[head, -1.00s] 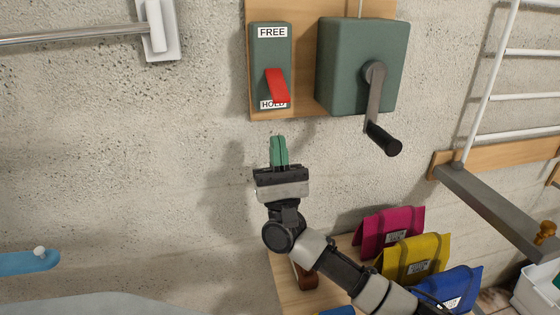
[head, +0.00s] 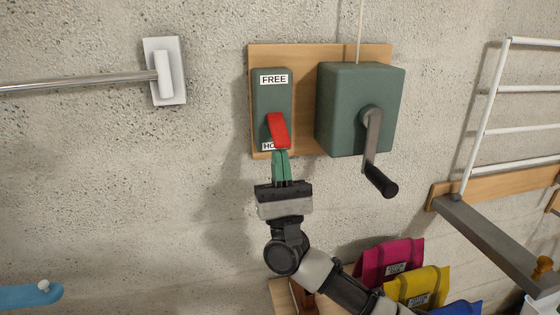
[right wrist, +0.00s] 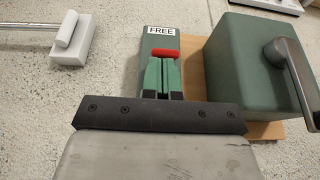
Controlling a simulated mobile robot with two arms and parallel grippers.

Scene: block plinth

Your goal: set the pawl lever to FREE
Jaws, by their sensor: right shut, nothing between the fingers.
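The red pawl lever (head: 278,130) sits on a narrow green plate (head: 265,100) on a wooden board. It points down toward the HOLD label (head: 268,146), which it partly covers; the FREE label (head: 274,79) is at the top. My right gripper (head: 281,155) is shut and empty, its green fingertips just below the lever's lower end. In the right wrist view the shut fingertips (right wrist: 162,65) overlap the picture just under the red lever (right wrist: 165,54); I cannot tell whether they touch. My left gripper is not in view.
A green winch box (head: 350,110) with a crank handle (head: 375,160) is on the same board, to the right. A metal rail (head: 80,84) is on the wall at left. Pink (head: 392,258) and yellow (head: 418,284) pouches stand below right.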

